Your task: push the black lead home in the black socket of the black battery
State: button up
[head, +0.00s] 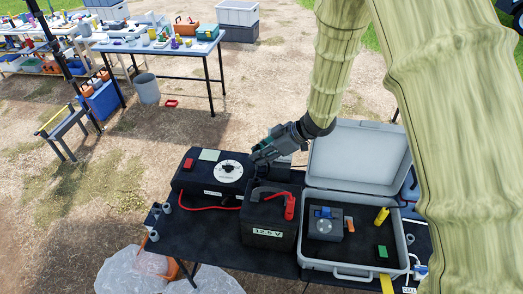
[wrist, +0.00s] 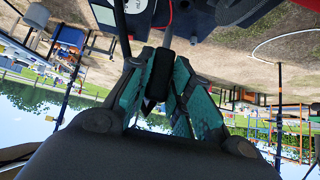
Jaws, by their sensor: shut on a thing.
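The black battery (head: 268,238) stands on the dark table in the head view, with a "12.5 V" label on its front. A red lead (head: 289,205) with a red plug sits at its top right. My gripper (head: 256,160) is above and behind the battery, near the control box. In the wrist view my gripper (wrist: 160,85) is shut on a black plug, the black lead (wrist: 159,72), held between its teal fingers. In the head view I cannot clearly make out the held plug. The black socket is not clearly visible, and I cannot tell whether the plug touches it.
A black control box (head: 205,184) with a white dial stands left of the battery. An open grey case (head: 340,272) holding a meter and small parts stands close on the right. Grey cups stand at the table's left end. A red cable runs between control box and battery.

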jog(key=shift+s+f, duration=0.4)
jog(key=shift+f, duration=0.2)
jog(key=shift+s+f, duration=0.35)
jog(key=shift+f, duration=0.25)
jog(key=shift+w+f, duration=0.1)
jog(key=shift+f, duration=0.05)
dwell(0.5)
jog(key=shift+a+p, duration=0.1)
jog(key=shift+p, duration=0.35)
dwell(1.0)
jog(key=shift+f+b, duration=0.85)
jog(key=shift+f, duration=1.3)
dwell(0.5)
